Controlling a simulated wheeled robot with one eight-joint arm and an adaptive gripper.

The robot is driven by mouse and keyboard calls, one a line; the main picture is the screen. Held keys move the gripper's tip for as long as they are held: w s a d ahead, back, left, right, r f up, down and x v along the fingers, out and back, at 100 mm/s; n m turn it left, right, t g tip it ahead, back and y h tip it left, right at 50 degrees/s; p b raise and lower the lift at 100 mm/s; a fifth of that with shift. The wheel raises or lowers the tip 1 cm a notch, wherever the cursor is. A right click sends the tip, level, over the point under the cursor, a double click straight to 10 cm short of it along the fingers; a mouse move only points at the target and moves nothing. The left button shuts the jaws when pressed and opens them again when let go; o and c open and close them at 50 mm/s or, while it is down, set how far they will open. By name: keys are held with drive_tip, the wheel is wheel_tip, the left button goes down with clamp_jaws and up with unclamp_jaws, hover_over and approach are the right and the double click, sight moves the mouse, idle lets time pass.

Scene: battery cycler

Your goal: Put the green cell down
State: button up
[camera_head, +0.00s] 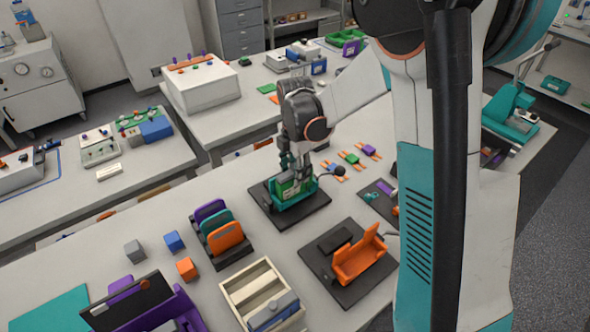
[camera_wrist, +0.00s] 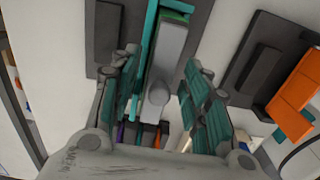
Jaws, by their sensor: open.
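The green cell (camera_head: 284,188) sits in a teal cradle (camera_head: 303,196) on a black base plate (camera_head: 300,219), on the middle table. My gripper (camera_head: 296,171) reaches down over it from above. In the wrist view, my open gripper (camera_wrist: 162,103) has one finger on each side of a grey block with a round knob (camera_wrist: 168,58), with visible space on both sides. A strip of green shows at the top edge there, next to a teal wall (camera_wrist: 148,35). The fingers hide part of the cell in the head view.
An orange cradle on a black plate (camera_head: 335,283) stands to the right. A rack with purple, teal and orange plates (camera_head: 221,234) stands to the left. A cream tray (camera_head: 237,297) lies in front. Small coloured parts (camera_head: 352,159) lie behind.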

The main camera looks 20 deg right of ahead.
wheel_tip(320, 180, up, 12)
drive_tip(key=p, duration=0.2)
idle(2.2)
